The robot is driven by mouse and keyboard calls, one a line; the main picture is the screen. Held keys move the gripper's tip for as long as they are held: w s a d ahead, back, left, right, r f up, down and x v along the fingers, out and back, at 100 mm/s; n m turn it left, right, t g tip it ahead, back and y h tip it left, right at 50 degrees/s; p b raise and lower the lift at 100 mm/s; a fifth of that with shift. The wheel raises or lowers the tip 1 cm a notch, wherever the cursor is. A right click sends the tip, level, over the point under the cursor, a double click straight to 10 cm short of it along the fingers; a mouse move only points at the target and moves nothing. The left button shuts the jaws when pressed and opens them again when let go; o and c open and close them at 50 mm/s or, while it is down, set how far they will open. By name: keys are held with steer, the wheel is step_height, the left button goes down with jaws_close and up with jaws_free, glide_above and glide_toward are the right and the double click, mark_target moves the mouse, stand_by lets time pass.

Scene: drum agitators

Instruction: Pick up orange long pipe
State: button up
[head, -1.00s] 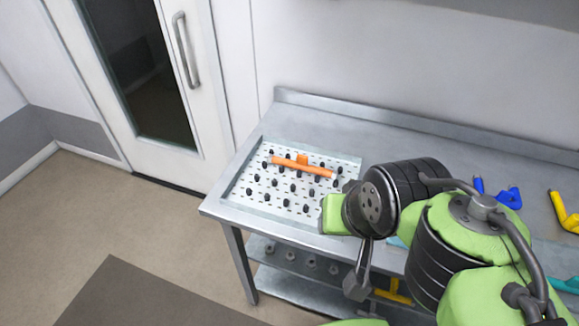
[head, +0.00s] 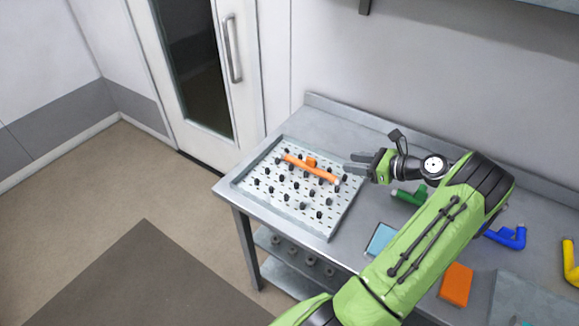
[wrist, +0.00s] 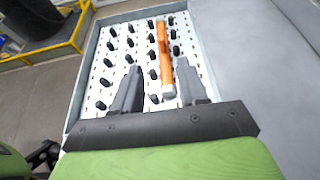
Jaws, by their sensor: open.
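The orange long pipe (head: 311,169) lies on the white pegged tray (head: 262,200) at the left end of the metal table, with a short orange stub on its side. My gripper (head: 352,164) is just right of the pipe's right end, above the tray's right edge, with its fingers pointing left. In the wrist view, the orange long pipe (wrist: 163,55) extends away from my gripper (wrist: 158,82). The two grey fingers are apart, with the pipe's near end between them in the picture. Nothing is held. I cannot tell how high the fingers are above the pipe.
The tray has several black pegs and a raised rim. A green pipe piece (head: 409,196), a blue pipe (head: 507,237), a yellow pipe (head: 571,262), an orange block (head: 456,284) and a light blue plate (head: 381,239) lie to the right. A wall stands behind the table.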

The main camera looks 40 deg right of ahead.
mark_target(311, 158)
steer(key=b+x, duration=0.1)
steer(key=x, duration=1.5)
steer(key=shift+d+f+b, duration=0.1)
steer(key=shift+f+b, duration=0.05)
steer(key=shift+b, duration=0.15)
steer(key=shift+s, duration=0.2)
jaws_close()
